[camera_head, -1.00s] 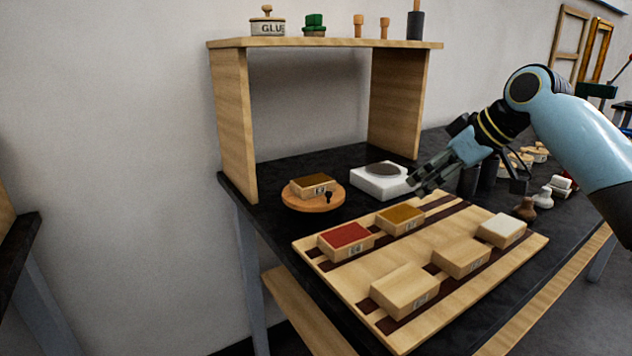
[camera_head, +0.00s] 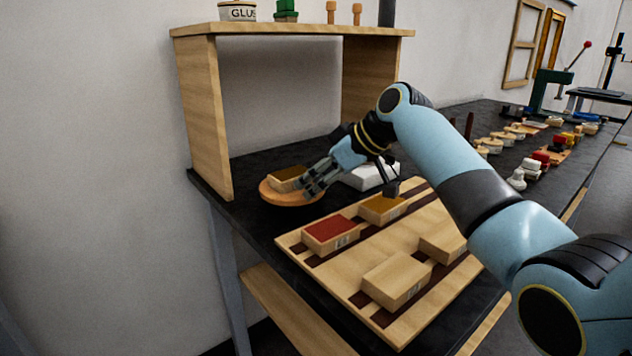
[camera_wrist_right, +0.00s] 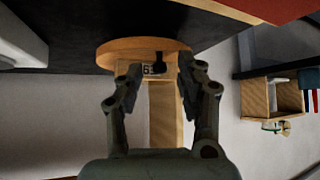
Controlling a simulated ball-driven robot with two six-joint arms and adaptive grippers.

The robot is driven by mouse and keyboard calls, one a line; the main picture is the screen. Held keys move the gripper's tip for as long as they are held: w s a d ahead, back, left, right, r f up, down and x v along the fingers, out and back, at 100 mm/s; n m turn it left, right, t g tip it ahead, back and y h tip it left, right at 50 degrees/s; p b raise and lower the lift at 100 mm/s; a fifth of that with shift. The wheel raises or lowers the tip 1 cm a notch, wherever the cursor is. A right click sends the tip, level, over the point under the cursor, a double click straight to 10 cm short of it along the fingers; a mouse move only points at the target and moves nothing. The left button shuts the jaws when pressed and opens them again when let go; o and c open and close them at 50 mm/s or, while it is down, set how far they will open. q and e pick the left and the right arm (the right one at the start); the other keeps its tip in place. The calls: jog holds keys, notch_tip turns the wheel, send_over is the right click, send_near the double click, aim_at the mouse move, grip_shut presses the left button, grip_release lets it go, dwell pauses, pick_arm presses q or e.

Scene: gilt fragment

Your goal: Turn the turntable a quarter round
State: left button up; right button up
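The round wooden turntable (camera_head: 283,198) sits on the dark bench under the shelf. A wooden box with a brown top (camera_head: 284,180) lies on it. My right gripper (camera_head: 312,187) is over the turntable's right side and hides the knob in the head view. In the wrist view its fingers (camera_wrist_right: 159,72) are apart, with the knob seen between them; contact cannot be told. My left gripper is not in view.
A white block-shaped device (camera_head: 372,177) stands right of the turntable, partly behind my gripper. A striped wooden board (camera_head: 345,272) with several boxes lies in front.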

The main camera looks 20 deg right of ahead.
grip_shut()
jog(key=shift+d, duration=0.1)
dwell(0.7)
